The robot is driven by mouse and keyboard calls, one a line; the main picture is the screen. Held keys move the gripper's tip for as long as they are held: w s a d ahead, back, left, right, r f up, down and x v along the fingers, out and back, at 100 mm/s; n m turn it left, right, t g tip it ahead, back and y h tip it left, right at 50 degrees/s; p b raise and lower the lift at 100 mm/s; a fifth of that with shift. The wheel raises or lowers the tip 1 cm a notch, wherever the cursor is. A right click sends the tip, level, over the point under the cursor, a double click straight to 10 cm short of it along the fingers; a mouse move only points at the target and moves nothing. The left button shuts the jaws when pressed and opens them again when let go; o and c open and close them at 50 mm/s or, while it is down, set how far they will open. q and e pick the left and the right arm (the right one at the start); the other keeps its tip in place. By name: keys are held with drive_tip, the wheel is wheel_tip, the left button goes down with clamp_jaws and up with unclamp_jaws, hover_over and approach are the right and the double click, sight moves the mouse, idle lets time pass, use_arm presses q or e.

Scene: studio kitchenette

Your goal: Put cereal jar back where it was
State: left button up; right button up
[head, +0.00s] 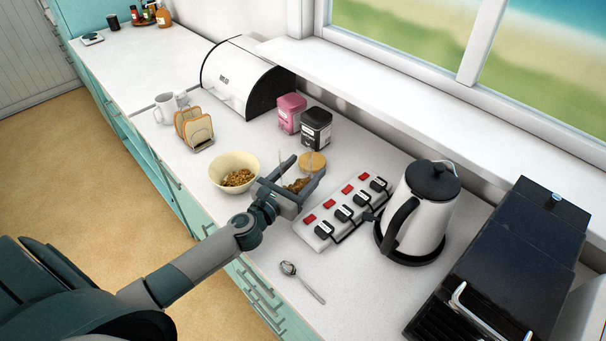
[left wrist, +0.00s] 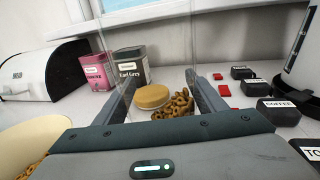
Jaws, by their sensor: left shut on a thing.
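The cereal jar (head: 297,185) is clear glass, so its walls are faint, with brown ring cereal low inside. My left gripper (head: 307,166) is shut on it, one finger on each side. In the left wrist view the cereal in the jar (left wrist: 182,106) shows between the fingers (left wrist: 160,78). The jar looks roughly upright; I cannot tell whether its base touches the counter. A round tan lid (head: 312,163) appears to lie on the counter just behind the jar. A cream bowl (head: 223,165) with cereal stands left of the gripper. My right gripper is not in view.
Behind stand a pink tin (head: 290,113) and a black tin (head: 316,128), with a bread box (head: 228,72) to their left. A power strip (head: 345,210) and kettle (head: 425,205) stand right. A toast rack (head: 195,130) is left. A spoon (head: 300,280) lies in front.

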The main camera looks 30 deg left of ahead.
use_arm(q)
drive_tip(key=shift+f, duration=0.7)
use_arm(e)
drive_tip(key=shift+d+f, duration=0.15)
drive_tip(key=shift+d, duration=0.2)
use_arm(q)
drive_tip(key=shift+f, duration=0.2)
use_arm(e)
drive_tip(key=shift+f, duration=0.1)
use_arm(q)
drive_tip(key=o, duration=1.3)
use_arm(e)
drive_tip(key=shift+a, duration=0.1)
use_arm(q)
drive_tip(key=shift+r, duration=0.15)
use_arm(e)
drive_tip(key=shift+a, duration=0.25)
